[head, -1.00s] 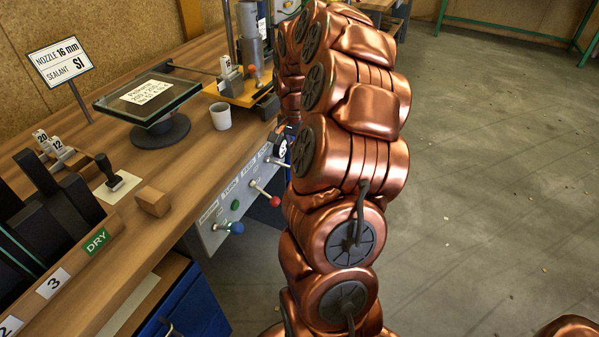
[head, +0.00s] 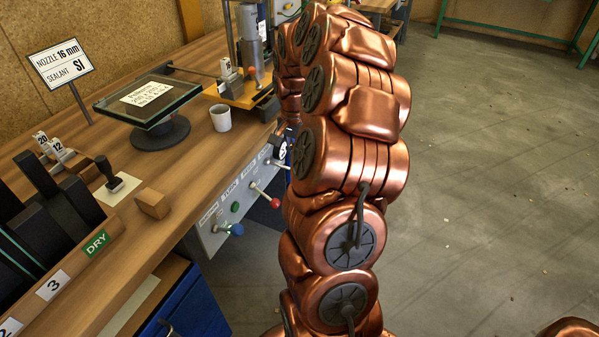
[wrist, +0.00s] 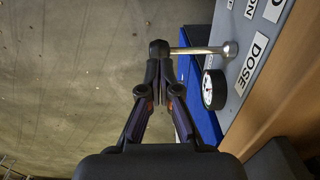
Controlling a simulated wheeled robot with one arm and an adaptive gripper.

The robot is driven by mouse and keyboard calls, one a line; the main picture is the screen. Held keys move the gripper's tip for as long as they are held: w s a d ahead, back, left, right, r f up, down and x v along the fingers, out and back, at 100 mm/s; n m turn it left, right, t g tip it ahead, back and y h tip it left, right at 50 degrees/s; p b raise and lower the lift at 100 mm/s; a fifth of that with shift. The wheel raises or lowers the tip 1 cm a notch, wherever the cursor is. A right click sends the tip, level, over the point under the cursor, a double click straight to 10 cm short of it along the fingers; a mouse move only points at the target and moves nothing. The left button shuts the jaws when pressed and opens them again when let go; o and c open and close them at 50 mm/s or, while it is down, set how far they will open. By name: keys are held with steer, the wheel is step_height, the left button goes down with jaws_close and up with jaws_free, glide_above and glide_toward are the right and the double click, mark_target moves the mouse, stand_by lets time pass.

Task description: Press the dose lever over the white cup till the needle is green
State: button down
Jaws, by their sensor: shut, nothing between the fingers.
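The dose lever (wrist: 202,50) is a metal rod standing out from the grey panel, beside the DOSE label (wrist: 252,64) in the wrist view. My gripper (wrist: 160,58) is shut and empty, with its fingertips at the dark outer end of the rod; I cannot tell whether they press on it. A round gauge (wrist: 212,90) with a white face sits beside the lever; its needle is too small to read. It also shows in the head view (head: 281,147). The white cup (head: 221,118) stands upright on the bench. My arm hides my gripper in the head view.
The panel on the bench front carries other levers with a red knob (head: 275,203) and a blue knob (head: 237,229). A glass plate on a tilting stand (head: 160,132), a wooden block (head: 152,204) and a rack (head: 70,250) occupy the bench.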

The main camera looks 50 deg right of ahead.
steer(key=shift+f, duration=0.1)
steer(key=shift+f+b, duration=1.6)
steer(key=shift+f, duration=1.4)
steer(key=shift+r, duration=0.2)
steer(key=shift+r+p, duration=0.75)
steer(key=shift+r, duration=2.9)
